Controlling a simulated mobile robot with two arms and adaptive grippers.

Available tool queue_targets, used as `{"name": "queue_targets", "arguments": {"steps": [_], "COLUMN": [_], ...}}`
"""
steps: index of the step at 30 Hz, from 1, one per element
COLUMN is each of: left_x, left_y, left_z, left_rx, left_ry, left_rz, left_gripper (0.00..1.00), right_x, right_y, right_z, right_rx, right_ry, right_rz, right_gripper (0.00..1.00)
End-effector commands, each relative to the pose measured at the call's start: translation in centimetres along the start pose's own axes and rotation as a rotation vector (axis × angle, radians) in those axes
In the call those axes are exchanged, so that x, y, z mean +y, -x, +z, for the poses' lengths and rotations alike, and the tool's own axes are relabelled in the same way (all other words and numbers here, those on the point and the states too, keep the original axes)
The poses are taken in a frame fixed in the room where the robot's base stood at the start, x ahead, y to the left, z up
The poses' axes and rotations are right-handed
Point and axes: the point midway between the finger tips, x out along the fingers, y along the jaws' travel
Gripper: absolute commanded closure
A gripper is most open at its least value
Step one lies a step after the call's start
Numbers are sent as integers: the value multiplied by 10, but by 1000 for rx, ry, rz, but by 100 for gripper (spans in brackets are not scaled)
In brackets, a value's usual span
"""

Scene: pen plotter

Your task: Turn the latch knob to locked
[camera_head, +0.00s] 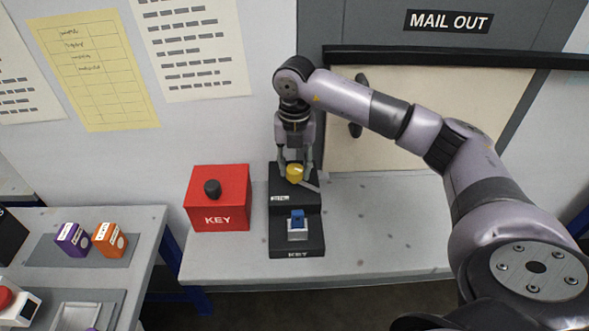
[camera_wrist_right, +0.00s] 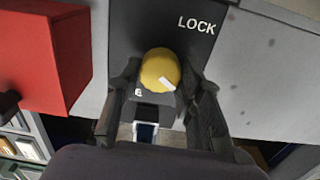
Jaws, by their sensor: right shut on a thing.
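The latch knob (camera_head: 295,173) is round and yellow, on the upper step of a black stepped box (camera_head: 283,241). In the wrist view the knob (camera_wrist_right: 158,66) carries a short white mark on its lower right side, and the word LOCK stands on the black box (camera_wrist_right: 140,22) to its upper right. My right gripper (camera_head: 297,178) comes down from above, shut on the knob, with one finger on each side of it; the fingers also show in the wrist view (camera_wrist_right: 160,90). A second label at the knob's lower left is mostly hidden. My left gripper is not in view.
A blue key-like piece (camera_head: 297,218) sits in a pale holder on the lower step, above the word KEY. A red KEY box (camera_head: 218,198) with a black knob stands close on the left. The grey bench (camera_head: 385,225) is clear to the right.

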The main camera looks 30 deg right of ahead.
Motion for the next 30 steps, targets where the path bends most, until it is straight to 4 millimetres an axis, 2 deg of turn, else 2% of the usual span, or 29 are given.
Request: {"name": "queue_targets", "arguments": {"steps": [15, 30], "left_x": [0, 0], "left_y": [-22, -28], "left_z": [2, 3], "left_rx": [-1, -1], "left_ry": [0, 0], "left_rz": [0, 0], "left_gripper": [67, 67], "right_x": [0, -1], "right_y": [0, 1], "right_z": [1, 1], "right_rx": [-3, -2], "right_ry": [445, 630], "right_rz": [2, 2], "right_gripper": [94, 94]}}
